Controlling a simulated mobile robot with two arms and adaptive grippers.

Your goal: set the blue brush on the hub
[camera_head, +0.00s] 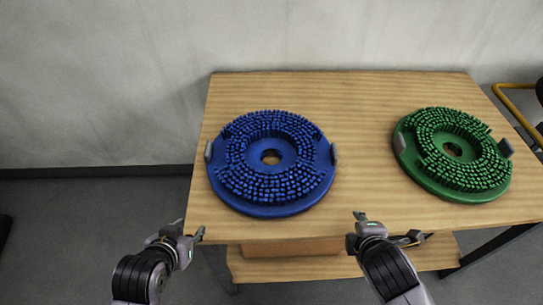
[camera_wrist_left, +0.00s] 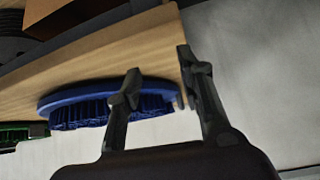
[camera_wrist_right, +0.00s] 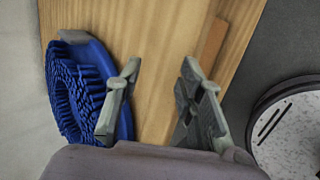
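The blue brush (camera_head: 245,182) lies flat on the wooden table, bristles up, with a hole in its middle and a grey tab on each side. It also shows in the left wrist view (camera_wrist_left: 78,112) and the right wrist view (camera_wrist_right: 72,95). My left gripper (camera_head: 189,228) is open and empty off the table's front left corner, apart from the brush. My right gripper (camera_head: 390,228) is open and empty by the front edge, right of the blue brush. I cannot identify the hub in any view.
A green brush (camera_head: 430,170) lies bristles up on the right of the table (camera_head: 365,105), with bare wood between the brushes. A brown block (camera_head: 290,247) is below the front edge. A yellow tube (camera_head: 518,115) stands at the right. A round speckled disc (camera_wrist_right: 295,125) shows low down.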

